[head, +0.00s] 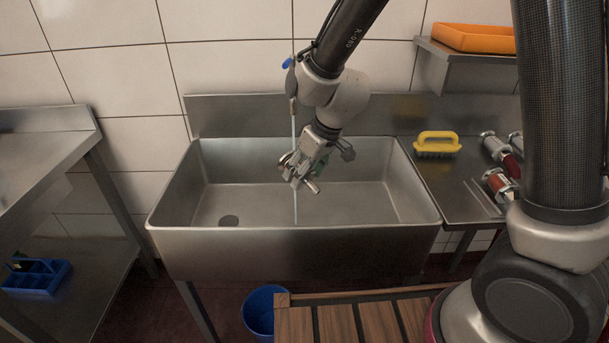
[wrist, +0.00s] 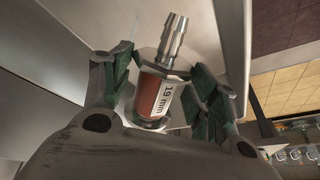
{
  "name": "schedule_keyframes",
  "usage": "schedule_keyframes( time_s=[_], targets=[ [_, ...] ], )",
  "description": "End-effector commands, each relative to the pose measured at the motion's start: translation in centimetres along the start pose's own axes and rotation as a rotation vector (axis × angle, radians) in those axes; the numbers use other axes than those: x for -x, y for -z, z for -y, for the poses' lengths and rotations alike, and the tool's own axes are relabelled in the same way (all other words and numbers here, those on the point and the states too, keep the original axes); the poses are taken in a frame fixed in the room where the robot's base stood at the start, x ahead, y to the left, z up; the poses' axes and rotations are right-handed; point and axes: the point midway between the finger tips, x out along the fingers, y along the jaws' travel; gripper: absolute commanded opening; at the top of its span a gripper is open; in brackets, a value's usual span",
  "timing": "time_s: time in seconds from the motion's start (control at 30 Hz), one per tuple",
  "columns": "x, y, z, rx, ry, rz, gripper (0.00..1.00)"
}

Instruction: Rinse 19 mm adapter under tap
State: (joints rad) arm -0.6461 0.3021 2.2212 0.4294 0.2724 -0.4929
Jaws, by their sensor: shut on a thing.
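My gripper (head: 301,171) hangs over the steel sink (head: 350,235), pointing down, and is shut on the 19 mm adapter. In the wrist view the adapter (wrist: 160,80) sits between the green-padded fingers (wrist: 160,98). It has a barbed metal tail, a red-brown band and a white "19 mm" label. In the head view it is mostly hidden by the fingers. The tap (head: 290,80) with a blue lever is on the wall behind. A thin pale stream (head: 294,208) falls from it into the sink, in line with my gripper. I cannot tell whether it touches the adapter.
A yellow brush (head: 437,143) and several metal fittings with red bands (head: 501,186) lie on the right-hand counter. An orange tray (head: 474,38) is on the shelf above. A blue bucket (head: 262,310) stands below the sink. A steel table (head: 45,150) is at left.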

Motion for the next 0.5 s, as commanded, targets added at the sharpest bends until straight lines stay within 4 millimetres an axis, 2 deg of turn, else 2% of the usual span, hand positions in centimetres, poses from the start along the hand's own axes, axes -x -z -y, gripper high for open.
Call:
schedule_keyframes(
  time_s=[0.5],
  targets=[
    [-2.7,3.0,-4.0,0.000,0.000,0.000,0.26]
  ],
)
